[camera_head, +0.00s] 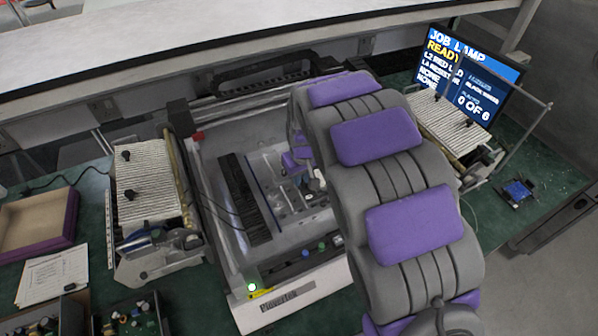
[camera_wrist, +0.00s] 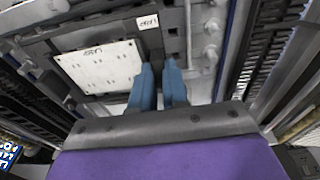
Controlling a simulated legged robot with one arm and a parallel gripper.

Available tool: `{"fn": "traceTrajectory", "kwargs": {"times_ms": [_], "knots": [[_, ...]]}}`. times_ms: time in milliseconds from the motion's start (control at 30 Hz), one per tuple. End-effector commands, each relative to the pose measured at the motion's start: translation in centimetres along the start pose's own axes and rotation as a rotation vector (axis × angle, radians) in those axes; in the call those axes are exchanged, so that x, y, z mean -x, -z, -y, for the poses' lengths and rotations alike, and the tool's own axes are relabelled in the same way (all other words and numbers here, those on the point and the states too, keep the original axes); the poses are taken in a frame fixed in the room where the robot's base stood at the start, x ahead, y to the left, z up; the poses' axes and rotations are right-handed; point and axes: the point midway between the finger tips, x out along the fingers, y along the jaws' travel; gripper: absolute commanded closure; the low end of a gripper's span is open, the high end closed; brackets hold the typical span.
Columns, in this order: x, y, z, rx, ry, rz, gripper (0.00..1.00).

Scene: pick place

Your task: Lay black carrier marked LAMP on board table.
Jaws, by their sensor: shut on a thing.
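The black carrier (camera_wrist: 60,45) fills the upper left of the wrist view. A pale board (camera_wrist: 100,68) lies in it, and a small white label (camera_wrist: 147,22) with upside-down lettering is on its edge. My gripper (camera_wrist: 159,70) has blue fingers, shut on the carrier's near right edge. In the head view, my arm reaches down into the machine in the middle and hides most of the gripper and carrier. The board table is mostly covered there; the metal machine bed (camera_head: 222,150) shows around it. Contact between carrier and table cannot be told.
Slatted feeder units stand left (camera_head: 148,190) and right (camera_head: 445,122) of the machine. A screen (camera_head: 465,75) reads LAMP, READY and 0 OF 6. A black slotted strip (camera_head: 240,200) lies beside the work area. In the wrist view, dark rails (camera_wrist: 275,45) flank the gripper closely.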

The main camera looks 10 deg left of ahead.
Motion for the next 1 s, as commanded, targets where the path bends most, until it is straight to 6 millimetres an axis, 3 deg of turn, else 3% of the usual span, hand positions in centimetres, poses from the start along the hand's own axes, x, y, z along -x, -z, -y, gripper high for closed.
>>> {"fn": "traceTrajectory", "kwargs": {"times_ms": [300,1000], "knots": [[-0.87,-0.06,0.17,-0.002,-0.002,0.001,1.00],[-0.72,-0.03,0.39,-0.002,0.000,0.000,1.00]]}}
